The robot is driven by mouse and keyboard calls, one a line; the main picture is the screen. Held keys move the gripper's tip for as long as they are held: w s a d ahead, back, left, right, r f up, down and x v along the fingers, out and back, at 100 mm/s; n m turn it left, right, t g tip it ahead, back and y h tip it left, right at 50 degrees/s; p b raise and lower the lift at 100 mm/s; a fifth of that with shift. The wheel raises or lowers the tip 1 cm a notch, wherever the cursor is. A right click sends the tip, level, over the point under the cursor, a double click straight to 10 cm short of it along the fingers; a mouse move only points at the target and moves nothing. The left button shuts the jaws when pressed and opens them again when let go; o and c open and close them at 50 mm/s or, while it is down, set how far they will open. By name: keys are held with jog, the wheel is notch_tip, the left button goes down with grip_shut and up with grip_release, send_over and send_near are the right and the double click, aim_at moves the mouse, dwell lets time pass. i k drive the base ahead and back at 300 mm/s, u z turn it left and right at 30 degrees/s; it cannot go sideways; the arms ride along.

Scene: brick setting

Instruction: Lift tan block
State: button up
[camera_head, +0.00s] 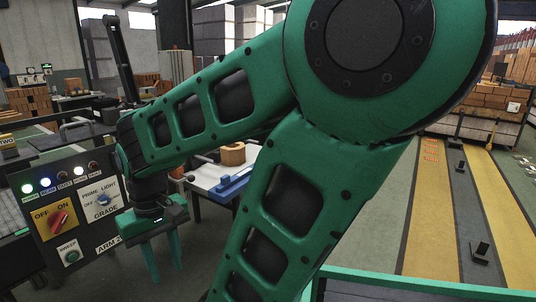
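A small tan block (233,153) with a rounded look sits on a white-topped table (204,174), behind my arm in the picture. My arm's links hide part of that table. My gripper (166,279) hangs fingers-down at the lower left, in front of a control panel. Its two green fingers stand apart with nothing visible between them. The gripper is apart from the tan block, lower and to the left of it in the picture.
The dark control panel (76,205) has lit buttons, a red OFF/ON knob and a GRADE dial. A blue bar (232,182) lies on the white table near the tan block. Brick stacks (28,101) stand at the far left. Yellow floor strips (432,210) run along the right.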

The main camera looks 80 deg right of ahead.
aim_at(233, 154)
jog(key=z, duration=1.8)
jog(key=i, duration=1.7)
jog(key=u, duration=0.05)
